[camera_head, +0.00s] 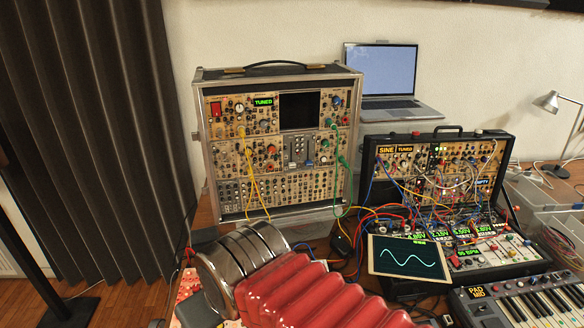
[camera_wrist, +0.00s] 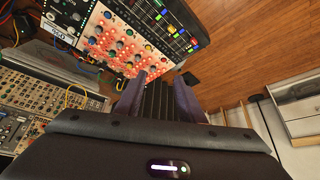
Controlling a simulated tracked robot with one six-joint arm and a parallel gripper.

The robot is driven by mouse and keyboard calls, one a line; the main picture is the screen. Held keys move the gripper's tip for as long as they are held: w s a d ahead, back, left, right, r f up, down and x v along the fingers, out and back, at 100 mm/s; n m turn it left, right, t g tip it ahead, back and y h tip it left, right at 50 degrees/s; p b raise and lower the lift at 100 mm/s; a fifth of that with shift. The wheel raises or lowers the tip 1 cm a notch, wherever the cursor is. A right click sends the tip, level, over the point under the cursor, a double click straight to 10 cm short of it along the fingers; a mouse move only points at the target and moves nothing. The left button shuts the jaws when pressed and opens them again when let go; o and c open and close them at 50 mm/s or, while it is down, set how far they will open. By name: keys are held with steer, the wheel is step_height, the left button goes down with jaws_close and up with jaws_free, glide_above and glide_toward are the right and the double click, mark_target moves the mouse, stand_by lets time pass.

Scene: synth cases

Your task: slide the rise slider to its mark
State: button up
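The tall modular case (camera_head: 205,165) stands upright on the table in the head view. A grey panel with short vertical sliders (camera_head: 299,150) sits right of its middle. A similar grey slider panel (camera_wrist: 11,130) shows at the left edge of the wrist view. I cannot read which slider is the rise slider, nor see its mark. My gripper (camera_wrist: 158,82) shows in the wrist view with its two dark fingers apart. Dark ribbed material shows between them; I cannot tell what it is. The fingers are away from the grey slider panel. The gripper is not clear in the head view.
A red-and-white knob panel (camera_wrist: 120,45) and a black panel with coloured sliders (camera_wrist: 165,18) lie beyond the fingers. Patch cables (camera_head: 255,185) hang across the tall case. A smaller synth case (camera_head: 440,140), laptop (camera_head: 385,80), waveform screen (camera_head: 402,256) and keyboard (camera_head: 520,300) stand right.

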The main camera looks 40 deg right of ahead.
steer(key=w+d+f+m+h, duration=0.2)
steer(key=d+f, duration=0.3)
steer(key=d, duration=0.6)
steer(key=w+d+f+m+h, duration=0.2)
steer(key=d+f+m, duration=0.15)
steer(key=d, duration=0.65)
steer(key=w+d+f+m+h, duration=0.2)
steer(key=d+f, duration=0.3)
steer(key=d, duration=0.6)
steer(key=w+d+r+t+h, duration=0.2)
steer(key=w+d+t, duration=0.2)
steer(key=d, duration=0.1)
steer(key=w+r+t, duration=0.1)
steer(key=r+t, duration=0.1)
steer(key=r, duration=0.1)
steer(key=w+a+r+n+t, duration=0.1)
steer(key=r+t, duration=0.1)
steer(key=r, duration=0.2)
steer(key=w+a+r+t, duration=0.1)
steer(key=r+t, duration=0.1)
steer(key=r, duration=0.2)
steer(key=shift+w+n+h, duration=0.35)
steer(key=shift+h, duration=0.05)
